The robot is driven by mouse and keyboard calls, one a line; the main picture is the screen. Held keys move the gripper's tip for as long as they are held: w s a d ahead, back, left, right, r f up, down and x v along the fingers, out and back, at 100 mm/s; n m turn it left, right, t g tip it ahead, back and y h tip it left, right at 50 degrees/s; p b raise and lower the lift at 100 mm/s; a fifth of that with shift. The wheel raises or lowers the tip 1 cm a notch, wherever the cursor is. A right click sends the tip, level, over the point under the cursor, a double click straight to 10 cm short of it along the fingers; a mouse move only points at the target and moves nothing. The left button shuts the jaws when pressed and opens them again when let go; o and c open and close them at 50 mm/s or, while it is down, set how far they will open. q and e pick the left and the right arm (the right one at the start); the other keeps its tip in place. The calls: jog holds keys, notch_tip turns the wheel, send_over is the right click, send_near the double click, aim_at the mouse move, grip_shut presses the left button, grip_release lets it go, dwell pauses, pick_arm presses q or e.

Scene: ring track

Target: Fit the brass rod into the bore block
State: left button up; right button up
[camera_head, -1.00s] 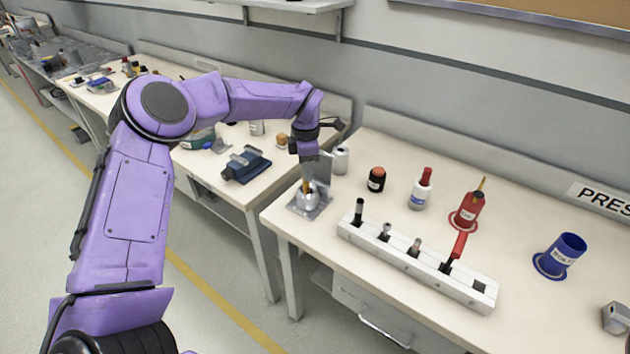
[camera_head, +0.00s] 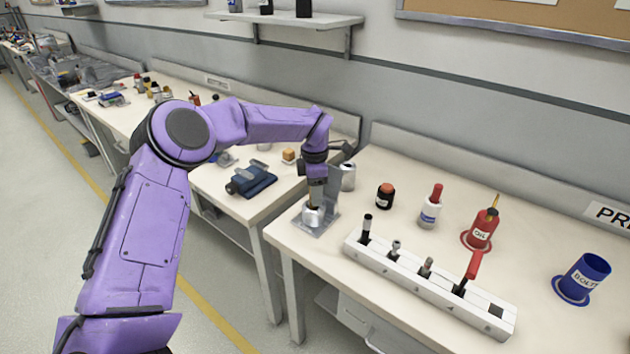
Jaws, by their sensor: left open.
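The bore block (camera_head: 313,216) is a small silver piece on a grey base plate at the near left corner of the right-hand bench. My left gripper (camera_head: 317,198) points down right above it, with its jaws open. The brass rod cannot be made out now. The gripper and block hide the spot where it showed, so I cannot tell how deep it sits. My right gripper is not in view.
A white rack (camera_head: 430,283) with several tools lies along the front of the bench. Behind it stand a black jar (camera_head: 385,197), a white bottle (camera_head: 430,208), a red oil can (camera_head: 482,230) and a blue bolt cup (camera_head: 583,275). A blue vise (camera_head: 251,181) is on the left bench.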

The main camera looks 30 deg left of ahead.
pick_arm(q)
notch_tip(320, 180, up, 11)
jog(key=shift+r, duration=0.1)
dwell(0.5)
